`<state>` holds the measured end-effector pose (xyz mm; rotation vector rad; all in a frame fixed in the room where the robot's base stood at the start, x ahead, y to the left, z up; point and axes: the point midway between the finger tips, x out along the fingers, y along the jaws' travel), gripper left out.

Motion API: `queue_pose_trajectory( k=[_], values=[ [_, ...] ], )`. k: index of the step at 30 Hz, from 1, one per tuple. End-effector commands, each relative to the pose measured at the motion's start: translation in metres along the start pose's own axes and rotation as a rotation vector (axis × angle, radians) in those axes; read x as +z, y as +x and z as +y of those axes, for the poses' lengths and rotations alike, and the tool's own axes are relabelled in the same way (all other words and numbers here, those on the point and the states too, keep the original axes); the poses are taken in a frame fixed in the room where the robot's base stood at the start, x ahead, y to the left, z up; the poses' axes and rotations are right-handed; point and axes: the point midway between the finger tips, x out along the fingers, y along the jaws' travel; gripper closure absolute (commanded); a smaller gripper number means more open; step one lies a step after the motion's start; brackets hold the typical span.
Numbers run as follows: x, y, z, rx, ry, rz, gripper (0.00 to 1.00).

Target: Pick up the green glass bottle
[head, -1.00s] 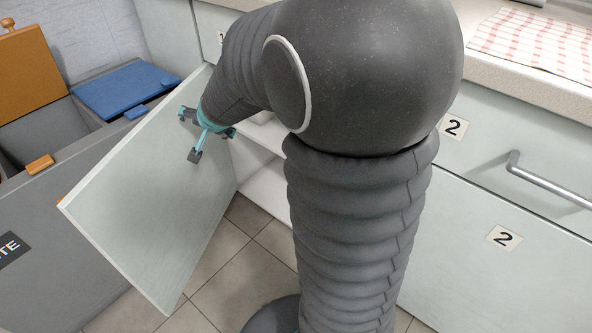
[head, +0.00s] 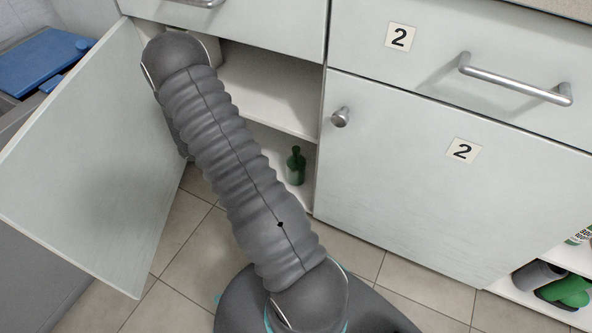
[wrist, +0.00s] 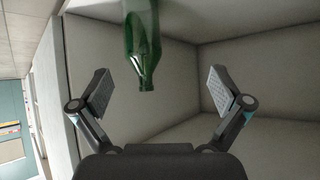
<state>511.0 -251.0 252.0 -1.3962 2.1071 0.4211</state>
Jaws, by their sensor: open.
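The green glass bottle (head: 296,168) stands upright in the lower compartment of the open cabinet (head: 270,85), near its right wall. In the wrist view the bottle (wrist: 143,45) shows at the top with its neck pointing down the picture, cut off by the upper edge. My gripper (wrist: 160,88) is open and empty, its two fingers spread wide. The bottle's neck end lies in line with the gap between the fingers, nearer the left one, and appears apart from both. In the head view my arm hides the gripper.
The open cabinet door (head: 100,150) stands at the left of my arm. A shelf (head: 265,97) lies above the bottle. A closed door with a knob (head: 341,117) is at the right. Green and grey items (head: 566,291) sit on a low shelf at far right.

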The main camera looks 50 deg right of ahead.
Motion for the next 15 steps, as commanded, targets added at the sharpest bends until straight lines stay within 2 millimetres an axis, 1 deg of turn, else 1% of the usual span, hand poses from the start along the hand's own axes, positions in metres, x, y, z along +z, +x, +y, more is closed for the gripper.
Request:
queue_pose_trajectory(
  k=[1,3,7,15],
  values=[
    [-0.001,0.004,0.008,0.039,0.004,0.025,0.0],
    [-0.003,0.006,0.015,0.077,0.007,0.05,0.0],
    [-0.005,0.017,0.022,0.105,0.01,0.068,0.0],
    [-0.008,0.065,0.027,0.105,0.011,0.066,0.0]
  ],
)
